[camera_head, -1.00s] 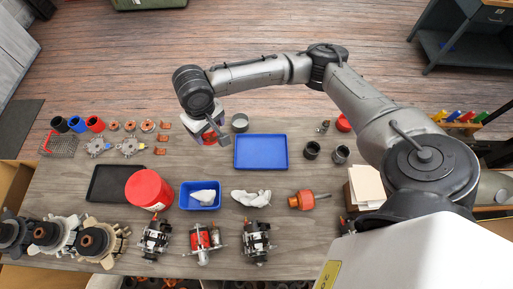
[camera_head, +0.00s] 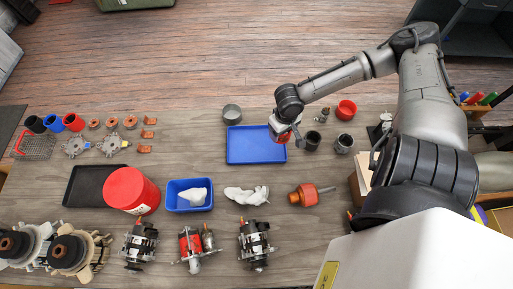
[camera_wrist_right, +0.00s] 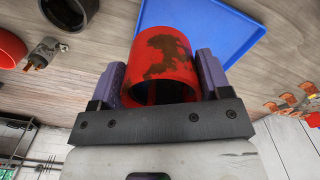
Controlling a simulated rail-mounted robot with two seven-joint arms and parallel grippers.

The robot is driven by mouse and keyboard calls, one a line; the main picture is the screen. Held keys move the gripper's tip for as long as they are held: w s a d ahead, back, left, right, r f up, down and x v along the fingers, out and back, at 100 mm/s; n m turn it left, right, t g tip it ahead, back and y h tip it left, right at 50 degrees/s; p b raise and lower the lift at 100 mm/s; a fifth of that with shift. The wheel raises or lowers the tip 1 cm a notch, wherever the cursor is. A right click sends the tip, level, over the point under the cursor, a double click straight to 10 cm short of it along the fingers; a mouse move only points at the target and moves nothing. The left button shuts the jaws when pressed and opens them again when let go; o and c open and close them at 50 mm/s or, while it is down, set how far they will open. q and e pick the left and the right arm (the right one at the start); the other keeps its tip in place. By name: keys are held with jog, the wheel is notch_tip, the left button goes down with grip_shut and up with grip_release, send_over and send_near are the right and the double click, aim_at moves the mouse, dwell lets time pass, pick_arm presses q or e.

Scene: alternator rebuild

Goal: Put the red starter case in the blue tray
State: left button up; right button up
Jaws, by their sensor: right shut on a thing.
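The red starter case (camera_wrist_right: 163,62), a hollow red cylinder with dark brown stains, sits between the two fingers of my right gripper (camera_wrist_right: 162,75) in the right wrist view. The flat blue tray (camera_wrist_right: 218,28) lies beyond it there. In the head view my right gripper (camera_head: 284,134) is at the right end of the blue tray (camera_head: 250,147), with a little red showing below the wrist. The arm hides most of the case there, and its height above the tray is unclear. The tray looks empty. My left gripper is not in view.
Two dark cylinders (camera_head: 312,140) and a red cup (camera_head: 346,109) stand just right of the tray. A grey cup (camera_head: 232,113) is behind it. A blue bin (camera_head: 175,198) and a white cloth (camera_head: 246,194) lie in front.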

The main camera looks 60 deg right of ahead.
jog(key=s+d+f+b, duration=0.1)
jog(key=s+f, duration=0.1)
jog(key=b, duration=0.5)
send_near(257, 146)
jog(key=shift+s+d+f+n, duration=0.1)
jog(key=shift+s+f+n, duration=0.25)
jog(key=shift+s, duration=0.15)
jog(key=shift+w+f, duration=0.3)
jog(key=shift+w, duration=0.25)
jog(key=shift+f+b, duration=0.7)
jog(key=shift+f, duration=1.35)
jog(key=o, duration=1)
jog(key=shift+s+f, duration=0.1)
jog(key=shift+f, duration=0.05)
jog(key=shift+c, duration=0.2)
jog(key=o, duration=0.4)
